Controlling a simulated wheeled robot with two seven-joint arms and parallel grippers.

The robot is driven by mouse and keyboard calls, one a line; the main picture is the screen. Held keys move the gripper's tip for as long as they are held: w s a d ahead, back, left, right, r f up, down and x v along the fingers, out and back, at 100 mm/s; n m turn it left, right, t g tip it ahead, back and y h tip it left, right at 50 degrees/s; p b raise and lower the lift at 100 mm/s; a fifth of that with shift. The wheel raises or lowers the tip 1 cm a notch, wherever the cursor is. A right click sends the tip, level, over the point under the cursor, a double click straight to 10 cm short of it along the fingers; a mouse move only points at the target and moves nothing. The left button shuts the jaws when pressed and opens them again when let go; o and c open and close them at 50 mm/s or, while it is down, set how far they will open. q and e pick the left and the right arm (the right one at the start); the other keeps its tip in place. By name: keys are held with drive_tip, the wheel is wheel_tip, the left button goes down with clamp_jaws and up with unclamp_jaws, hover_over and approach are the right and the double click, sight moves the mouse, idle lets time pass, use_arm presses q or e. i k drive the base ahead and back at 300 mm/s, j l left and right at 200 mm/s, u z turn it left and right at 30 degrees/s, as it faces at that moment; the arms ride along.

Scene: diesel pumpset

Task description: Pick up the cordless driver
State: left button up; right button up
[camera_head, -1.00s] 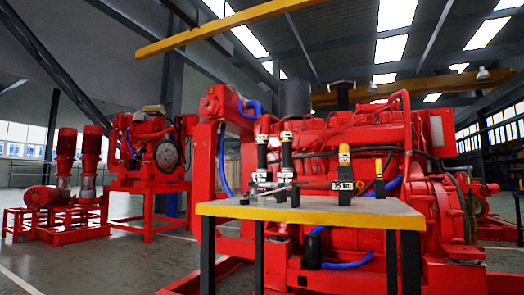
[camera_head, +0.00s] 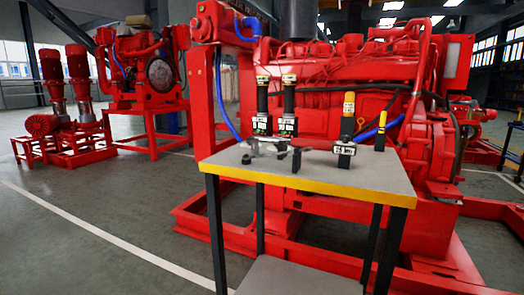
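A work table (camera_head: 330,173) with a grey top and a yellow front edge stands ahead. On it, right of the middle, stands an upright tool (camera_head: 347,130) with a yellow top, a black body and a wide black base with a white label; it looks like the cordless driver. It stands apart from the smaller yellow-and-black tool (camera_head: 381,132) to its right. Neither of my grippers shows in the head view.
Two black upright tools (camera_head: 289,103) stand at the table's back left. Small dark parts (camera_head: 268,147) lie in front of them. A red diesel engine (camera_head: 335,75) stands close behind the table. The floor (camera_head: 100,235) at front left is clear.

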sight(263, 81)
drive_tip(key=i+j, duration=0.2)
drive_tip(key=i, duration=0.2)
drive_tip(key=i+j, duration=0.2)
drive_tip(key=i, duration=0.2)
drive_tip(key=i+j, duration=0.2)
drive_tip(key=i, duration=0.15)
drive_tip(key=z, duration=0.05)
